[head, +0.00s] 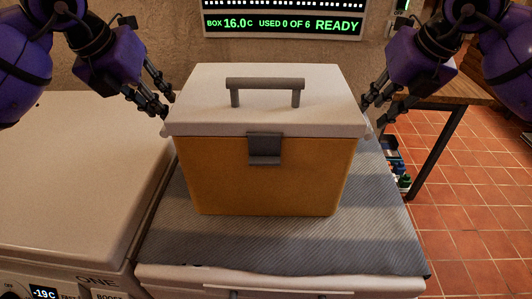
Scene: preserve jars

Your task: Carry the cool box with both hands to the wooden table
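The cool box (265,180) has an orange body, a whitish lid, a grey top handle and a grey front latch. It stands upright and closed on a grey ribbed mat (375,235) on a white cabinet. My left gripper (168,106) is at the left end of the lid, fingers pointing down beside its edge. My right gripper (372,115) is at the right end of the lid in the same way. The inner fingertips are partly hidden by the lid edge, so I cannot tell whether either grips the box. A wooden table (450,92) with dark legs shows at the right back.
A white appliance (70,180) with a -19C display stands close on the left. A wall display (285,22) reads "BOX 16.0C USED 0 OF 6 READY". Small bottles (398,172) stand low behind the cabinet's right edge. The tiled floor (470,200) at the right is clear.

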